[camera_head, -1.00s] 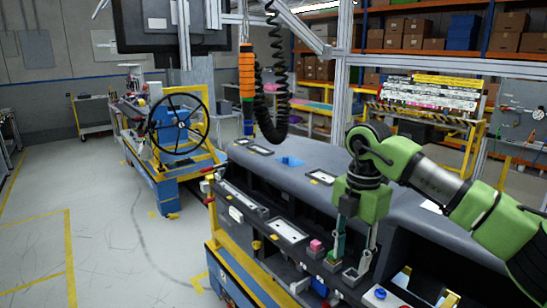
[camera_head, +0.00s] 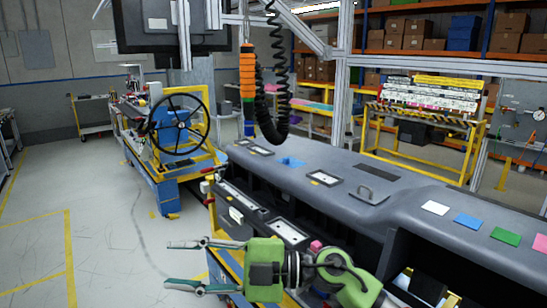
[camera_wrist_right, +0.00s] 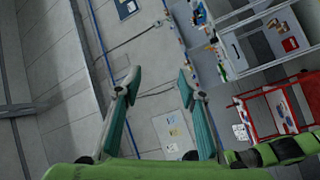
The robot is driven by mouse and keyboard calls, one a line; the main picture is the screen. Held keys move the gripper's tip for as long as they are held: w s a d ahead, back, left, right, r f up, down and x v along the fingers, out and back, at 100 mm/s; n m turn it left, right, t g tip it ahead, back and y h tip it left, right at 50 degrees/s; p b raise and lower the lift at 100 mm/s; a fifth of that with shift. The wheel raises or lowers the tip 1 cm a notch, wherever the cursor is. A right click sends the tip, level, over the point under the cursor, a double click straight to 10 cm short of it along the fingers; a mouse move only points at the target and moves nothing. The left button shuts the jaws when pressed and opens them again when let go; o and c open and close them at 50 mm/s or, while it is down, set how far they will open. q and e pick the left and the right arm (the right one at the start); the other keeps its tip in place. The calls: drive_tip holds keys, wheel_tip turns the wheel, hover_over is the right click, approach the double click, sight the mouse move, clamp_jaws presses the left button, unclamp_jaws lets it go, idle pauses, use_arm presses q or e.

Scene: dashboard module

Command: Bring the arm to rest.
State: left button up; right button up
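My right gripper (camera_head: 169,264) is in the lower part of the head view, in front of the dashboard's near side. Its two fingers point left and stand apart, with nothing between them. The green right arm comes in from the bottom edge. The grey dashboard module (camera_head: 405,180) lies behind and right of the gripper. My left gripper is not in view.
White (camera_head: 435,208), blue (camera_head: 467,221) and green (camera_head: 505,237) pads lie on the dashboard. A pink block (camera_head: 316,246) sits just behind my arm. A coiled black cable (camera_head: 283,100) hangs above the dashboard. A steering wheel rig (camera_head: 178,125) stands at the back left. The left floor is clear.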

drive_tip(key=w+d+r+m+t+h, duration=0.1)
drive_tip(key=w+d+m+t+h, duration=0.1)
drive_tip(key=w+d+m+t, duration=0.5)
drive_tip(key=w+d+r+m+t+h, duration=0.15)
drive_tip(key=d+m+t, duration=0.35)
drive_tip(key=m+t, duration=0.55)
drive_tip(key=s+d+f+m+g+h, duration=0.1)
drive_tip(key=s+d+f+m+h, duration=0.1)
drive_tip(key=d+f+m+h, duration=1.15)
drive_tip(key=s+d+f+n+g+h, duration=0.1)
drive_tip(key=s+d+f+g, duration=0.25)
drive_tip(key=s+f, duration=0.4)
drive_tip(key=s+d+f+n+g+h, duration=0.1)
drive_tip(key=s+d+f+n+g, duration=0.25)
drive_tip(key=f, duration=0.75)
drive_tip(key=s+d+f+m+g, duration=0.1)
drive_tip(key=s+d+f+g, duration=0.2)
drive_tip(key=s, duration=0.6)
drive_tip(key=s+f+g, duration=0.3)
drive_tip(key=s+f, duration=0.2)
drive_tip(key=s, duration=0.4)
wheel_tip(320, 180, down, 25)
drive_tip(key=s+d+f+g+b, duration=0.1)
drive_tip(key=s+d+f+g, duration=0.1)
drive_tip(key=s+f, duration=1.6)
drive_tip(key=shift+s+d+f+b, duration=0.2)
drive_tip(key=shift+s+d+b, duration=0.1)
drive_tip(key=shift+d, duration=0.35)
